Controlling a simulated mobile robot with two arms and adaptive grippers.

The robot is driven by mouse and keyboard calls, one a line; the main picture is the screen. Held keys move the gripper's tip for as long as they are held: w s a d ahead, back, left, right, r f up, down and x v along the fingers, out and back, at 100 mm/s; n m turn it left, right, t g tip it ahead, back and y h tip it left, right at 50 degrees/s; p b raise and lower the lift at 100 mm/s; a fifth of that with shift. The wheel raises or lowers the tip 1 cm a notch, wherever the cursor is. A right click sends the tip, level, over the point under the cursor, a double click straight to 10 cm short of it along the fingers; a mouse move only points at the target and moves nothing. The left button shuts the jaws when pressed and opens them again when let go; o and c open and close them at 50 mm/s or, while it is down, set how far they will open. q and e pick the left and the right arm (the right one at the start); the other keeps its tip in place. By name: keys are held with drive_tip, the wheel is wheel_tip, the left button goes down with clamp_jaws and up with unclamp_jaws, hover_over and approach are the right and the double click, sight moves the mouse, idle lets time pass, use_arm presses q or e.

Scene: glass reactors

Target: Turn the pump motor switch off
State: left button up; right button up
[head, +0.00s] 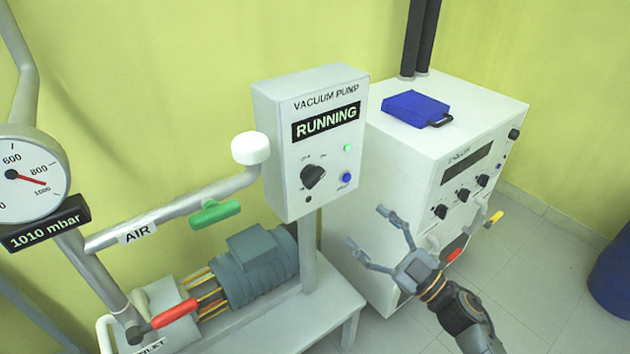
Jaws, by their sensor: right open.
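The vacuum pump control box (310,145) is a white box on a post, with a display (327,122) that reads RUNNING. On its front is a black rotary switch (313,176), its pointer tilted up to the right. A green lamp (348,148) and a blue button (346,177) sit to the right of the switch. The grey-blue pump motor (258,266) is below on a white stand. My right gripper (367,232) is open and empty, below and right of the box, apart from the switch. My left gripper is out of view.
A white chiller (400,170) with knobs stands right of the box, a blue case (416,108) on top. Pipes with a green handle (215,213), a red handle (175,312) and a gauge (30,175) are at left. Floor (545,260) is clear at right, before a blue drum (612,275).

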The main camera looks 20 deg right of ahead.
sight(318, 182)
drive_tip(key=p+x, duration=0.1)
drive_tip(key=x, duration=0.3)
drive_tip(key=p+x, duration=0.1)
drive_tip(key=x, duration=0.3)
drive_tip(key=r+p+x, duration=0.1)
drive_tip(key=x, duration=0.3)
drive_tip(key=shift+s+a+r, duration=0.1)
drive_tip(key=shift+a, duration=0.1)
drive_tip(key=shift+w+a+r, duration=0.1)
drive_tip(key=shift+w+a, duration=0.25)
drive_tip(key=shift+w, duration=0.2)
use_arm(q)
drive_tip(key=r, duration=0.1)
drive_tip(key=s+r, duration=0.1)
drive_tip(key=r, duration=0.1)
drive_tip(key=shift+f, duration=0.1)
use_arm(e)
drive_tip(key=shift+c, duration=0.4)
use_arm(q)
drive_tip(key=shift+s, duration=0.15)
use_arm(e)
drive_tip(key=c, duration=1.1)
